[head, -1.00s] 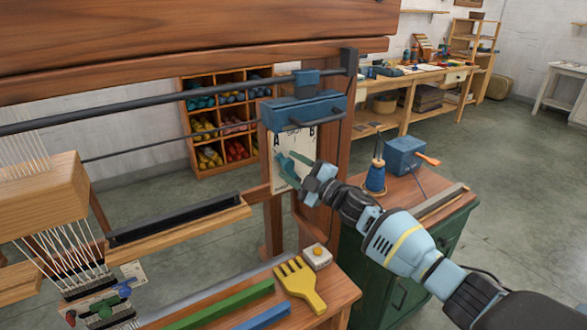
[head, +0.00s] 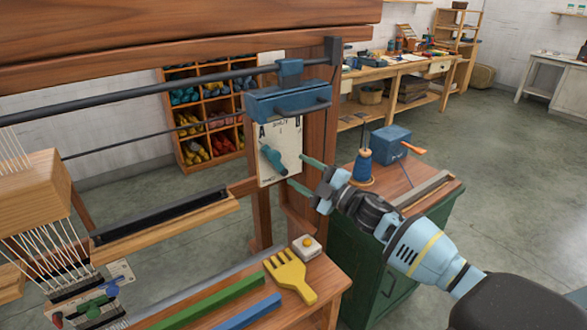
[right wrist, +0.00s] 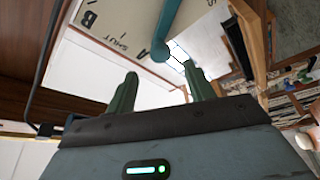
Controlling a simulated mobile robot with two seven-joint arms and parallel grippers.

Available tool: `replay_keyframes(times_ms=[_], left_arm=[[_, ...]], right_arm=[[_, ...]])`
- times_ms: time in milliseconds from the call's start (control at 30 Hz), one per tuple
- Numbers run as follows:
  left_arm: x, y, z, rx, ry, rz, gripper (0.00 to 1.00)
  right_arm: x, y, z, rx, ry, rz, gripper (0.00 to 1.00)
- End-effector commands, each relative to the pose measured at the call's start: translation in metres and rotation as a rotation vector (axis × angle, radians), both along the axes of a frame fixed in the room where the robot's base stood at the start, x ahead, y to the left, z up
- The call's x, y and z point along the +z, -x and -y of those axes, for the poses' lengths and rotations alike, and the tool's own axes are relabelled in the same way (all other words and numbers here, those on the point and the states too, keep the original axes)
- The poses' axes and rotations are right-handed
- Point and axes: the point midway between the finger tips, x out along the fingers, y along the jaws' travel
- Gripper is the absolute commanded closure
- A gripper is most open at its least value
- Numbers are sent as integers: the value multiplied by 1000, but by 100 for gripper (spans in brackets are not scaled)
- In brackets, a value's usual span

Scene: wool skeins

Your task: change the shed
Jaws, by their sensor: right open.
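A cream plate (head: 290,165) lettered A and B hangs on the loom's right post. A teal lever (head: 272,160) on it slants, its upper left end below the letter A. In the right wrist view the lever (right wrist: 178,25) also has one end by the A. My right gripper (head: 299,172) is open, just right of the lever. Its green fingers point at the plate with nothing between them; in the right wrist view the fingers (right wrist: 157,92) are apart. White warp threads (head: 50,245) run down at the left. My left gripper is out of view.
A blue box-shaped part (head: 288,101) sits above the plate. Below are a yellow comb (head: 290,276), a white block with a button (head: 307,246) and green and blue bars. A green cabinet (head: 365,262) with a blue cone and blue box stands close behind my right arm.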

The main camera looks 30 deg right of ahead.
Motion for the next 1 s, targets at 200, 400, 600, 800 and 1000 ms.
replay_keyframes(times_ms=[200, 400, 600, 800, 1000], left_arm=[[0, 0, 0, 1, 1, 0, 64], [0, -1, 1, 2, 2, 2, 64], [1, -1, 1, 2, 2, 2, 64], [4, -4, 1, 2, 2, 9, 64], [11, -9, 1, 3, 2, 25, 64]], right_arm=[[0, 4, 1, 1, 1, 1, 47], [0, 4, 1, 1, 1, 1, 47], [-1, 4, 1, 0, -1, 0, 47], [-41, 21, -16, -10, -70, -79, 47], [-134, 81, -52, -67, -249, -293, 47]])
